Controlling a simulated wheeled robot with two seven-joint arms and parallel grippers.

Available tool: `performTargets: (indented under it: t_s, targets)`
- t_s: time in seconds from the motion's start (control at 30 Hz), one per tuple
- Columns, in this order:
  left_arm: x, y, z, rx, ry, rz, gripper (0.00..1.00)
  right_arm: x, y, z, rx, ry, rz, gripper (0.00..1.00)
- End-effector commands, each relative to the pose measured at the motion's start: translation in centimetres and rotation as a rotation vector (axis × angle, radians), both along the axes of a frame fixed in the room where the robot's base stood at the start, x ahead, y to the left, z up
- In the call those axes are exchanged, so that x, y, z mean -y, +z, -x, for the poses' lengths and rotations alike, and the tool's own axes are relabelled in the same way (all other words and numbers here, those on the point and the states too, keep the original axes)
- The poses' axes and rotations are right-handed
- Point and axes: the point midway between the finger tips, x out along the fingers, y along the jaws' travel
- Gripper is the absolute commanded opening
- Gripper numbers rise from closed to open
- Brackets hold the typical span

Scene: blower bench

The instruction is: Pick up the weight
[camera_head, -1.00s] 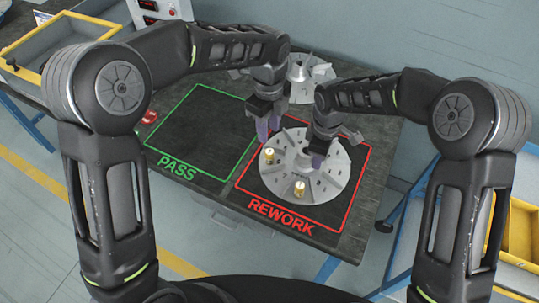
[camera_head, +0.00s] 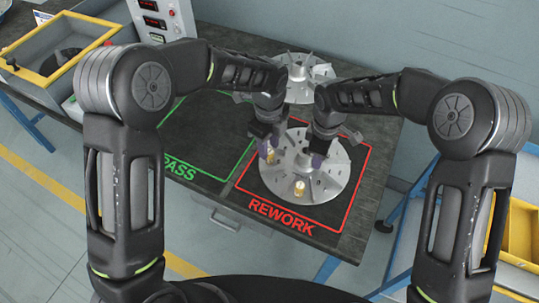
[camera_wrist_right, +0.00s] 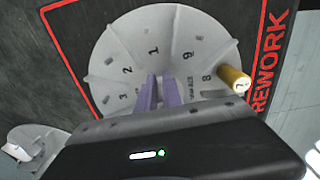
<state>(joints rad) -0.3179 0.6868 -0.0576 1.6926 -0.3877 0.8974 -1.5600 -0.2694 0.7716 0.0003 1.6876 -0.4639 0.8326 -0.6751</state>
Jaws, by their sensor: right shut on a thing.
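A grey bladed impeller (camera_head: 318,200) with numbered sectors lies in the red REWORK square. One brass weight (camera_head: 299,188) stands on its near side; a brass weight also shows near its 7 and 8 marks in the right wrist view (camera_wrist_right: 235,79). A second brass weight (camera_head: 270,158) is at the impeller's left side. My left gripper (camera_head: 265,150) is down at this second weight, its purple fingers partly hidden; whether they grip it is unclear. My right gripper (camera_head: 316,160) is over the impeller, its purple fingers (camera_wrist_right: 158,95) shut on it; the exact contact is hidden.
The green PASS square (camera_head: 205,130) is clear where visible. Another impeller (camera_head: 303,80) stands behind my grippers. A control box (camera_head: 163,20) is at the back left, beside a yellow-rimmed bin (camera_head: 62,50). A yellow bin (camera_head: 522,235) is at the right.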

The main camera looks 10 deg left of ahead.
Motion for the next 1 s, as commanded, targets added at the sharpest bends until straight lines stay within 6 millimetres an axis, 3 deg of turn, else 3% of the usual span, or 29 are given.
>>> performTargets:
  t_s: [0.3, 0.93, 1.0]
  targets:
    - [0.0, -4.3, -0.1, -0.002, -0.001, -0.001, 0.34, 0.1, -0.5, 0.4, -0.012, 0.001, 0.004, 0.0]
    - [0.0, -4.5, -0.2, 0.0, 0.0, 0.0, 0.34, 0.1, -0.5, 0.4, -0.013, 0.001, 0.004, 0.0]
    - [0.0, -4.5, -0.2, 0.0, 0.0, 0.0, 0.29, 0.1, -0.5, 0.4, -0.013, 0.001, 0.005, 0.0]
